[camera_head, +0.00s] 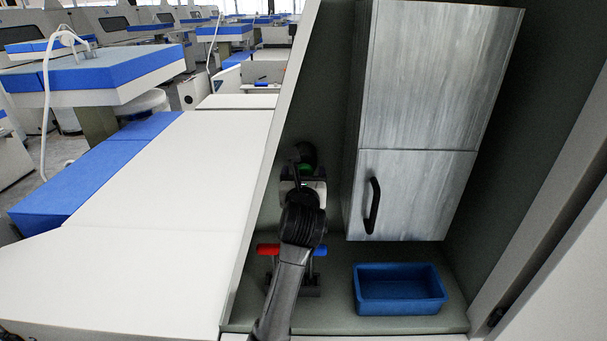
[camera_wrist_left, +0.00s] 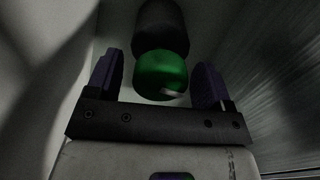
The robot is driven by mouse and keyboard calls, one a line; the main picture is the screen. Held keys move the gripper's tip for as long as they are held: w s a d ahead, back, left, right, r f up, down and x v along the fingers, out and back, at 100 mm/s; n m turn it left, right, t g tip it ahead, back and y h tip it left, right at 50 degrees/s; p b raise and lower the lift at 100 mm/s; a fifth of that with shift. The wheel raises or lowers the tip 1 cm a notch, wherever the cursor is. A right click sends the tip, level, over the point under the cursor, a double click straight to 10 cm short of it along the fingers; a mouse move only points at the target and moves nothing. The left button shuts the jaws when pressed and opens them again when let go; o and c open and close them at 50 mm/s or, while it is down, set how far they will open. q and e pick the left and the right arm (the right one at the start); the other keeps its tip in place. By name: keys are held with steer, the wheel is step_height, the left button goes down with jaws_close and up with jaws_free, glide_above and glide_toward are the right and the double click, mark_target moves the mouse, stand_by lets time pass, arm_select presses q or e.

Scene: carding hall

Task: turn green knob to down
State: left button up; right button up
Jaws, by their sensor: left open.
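The green knob (camera_wrist_left: 161,75) shows in the left wrist view between the two purple-dark fingers of my left gripper (camera_wrist_left: 161,82). The fingers stand apart, with a gap visible on each side of the knob. A pale mark shows low on the knob's face, and a dark rounded body (camera_wrist_left: 163,25) lies behind it. In the head view only a small green part of the knob (camera_head: 305,169) shows, mostly hidden by my left gripper (camera_head: 306,165) and arm. My right gripper is in neither view.
A grey wooden cabinet (camera_head: 435,85) with a black handle (camera_head: 372,205) stands close to the right of my left arm. A blue bin (camera_head: 400,289) sits on the shelf below. Red (camera_head: 268,249) and blue (camera_head: 320,250) parts flank my arm. A white panel edge (camera_head: 276,150) is at left.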

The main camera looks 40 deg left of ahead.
arm_select(q)
steer(key=shift+c, duration=0.6)
steer(key=c, duration=0.8)
steer(key=shift+r+m+p, duration=0.15)
steer(key=shift+m+p, duration=0.25)
steer(key=shift+p, duration=0.3)
steer(key=m+p, duration=0.4)
steer(key=p, duration=0.2)
steer(key=shift+r+m+p, duration=0.1)
steer(key=shift+m+p, duration=0.25)
steer(key=shift+m, duration=0.05)
steer(key=shift+f+m+p, duration=0.25)
steer(key=shift+m+p, duration=0.55)
steer(key=shift+p, duration=0.25)
